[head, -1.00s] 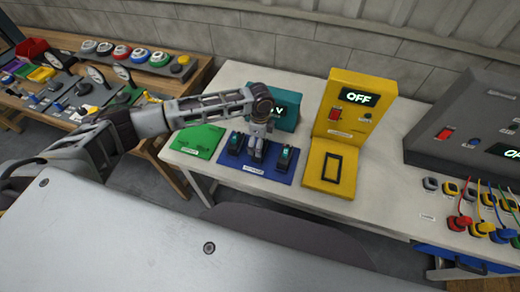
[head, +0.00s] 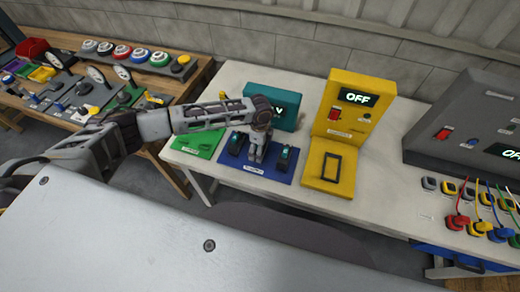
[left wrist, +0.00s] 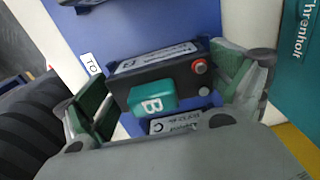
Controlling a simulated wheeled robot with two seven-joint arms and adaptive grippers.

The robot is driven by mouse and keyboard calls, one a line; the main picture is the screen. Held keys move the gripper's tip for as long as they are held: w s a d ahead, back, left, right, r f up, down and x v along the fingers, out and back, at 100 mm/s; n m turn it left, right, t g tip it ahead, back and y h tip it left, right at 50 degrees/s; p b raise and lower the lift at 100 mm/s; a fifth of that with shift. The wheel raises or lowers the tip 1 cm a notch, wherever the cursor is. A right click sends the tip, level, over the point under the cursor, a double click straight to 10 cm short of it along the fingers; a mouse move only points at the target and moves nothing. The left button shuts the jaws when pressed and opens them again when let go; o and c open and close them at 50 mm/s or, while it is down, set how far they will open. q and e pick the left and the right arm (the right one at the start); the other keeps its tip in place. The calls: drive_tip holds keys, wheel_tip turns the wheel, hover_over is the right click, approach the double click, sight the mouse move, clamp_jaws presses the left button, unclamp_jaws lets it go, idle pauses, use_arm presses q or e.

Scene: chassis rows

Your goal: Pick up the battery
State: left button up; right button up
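A black battery (left wrist: 160,75) with a teal block marked B and a red terminal lies between the fingers of my left gripper (left wrist: 165,95) in the left wrist view. The fingers are spread on either side of it, and a firm grip does not show. In the head view my left gripper (head: 257,150) points down over the middle of the blue mat (head: 258,175) and hides what is under it. Dark batteries stand on the mat to its left (head: 236,143) and right (head: 286,157). My right gripper is not in view.
A yellow device (head: 340,125) reading OFF stands right of the mat, with an empty framed slot on its base. A teal box (head: 286,108) stands behind the gripper. A green plate (head: 198,142) lies left. Cables and a grey unit (head: 470,125) are far right.

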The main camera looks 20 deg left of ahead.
use_arm(q)
drive_tip(key=c, duration=1)
drive_tip(key=shift+r, duration=0.1)
drive_tip(key=shift+r+b, duration=0.5)
drive_tip(key=shift+r, duration=4.5)
